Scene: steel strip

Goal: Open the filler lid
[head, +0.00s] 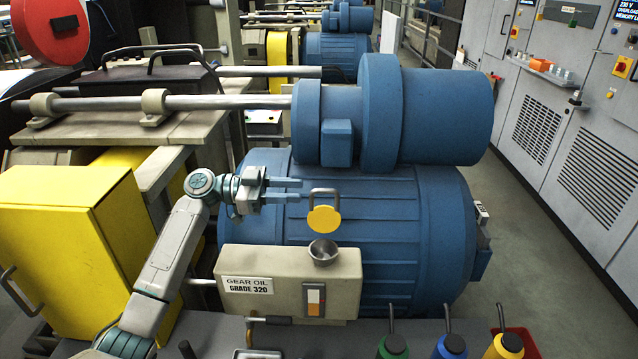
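The filler lid (323,219) is a yellow disc standing raised behind a round metal filler cup (323,251). The cup's mouth is uncovered. A tan loop handle (324,191) sticks up above the disc. The cup sits on a beige box (285,270) labelled "GEAR OIL GRADE 320". My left gripper (299,189) is just left of the handle, its fingers pointing right. The two fingers are parted with nothing visible between them, and a small gap seems to separate their tips from the handle. My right gripper is not in view.
A large blue motor (410,240) stands right behind the lid. A yellow cabinet (60,240) is at the left. Green, blue and yellow oil cans (450,345) stand along the front. The grey floor aisle (540,250) at the right is clear.

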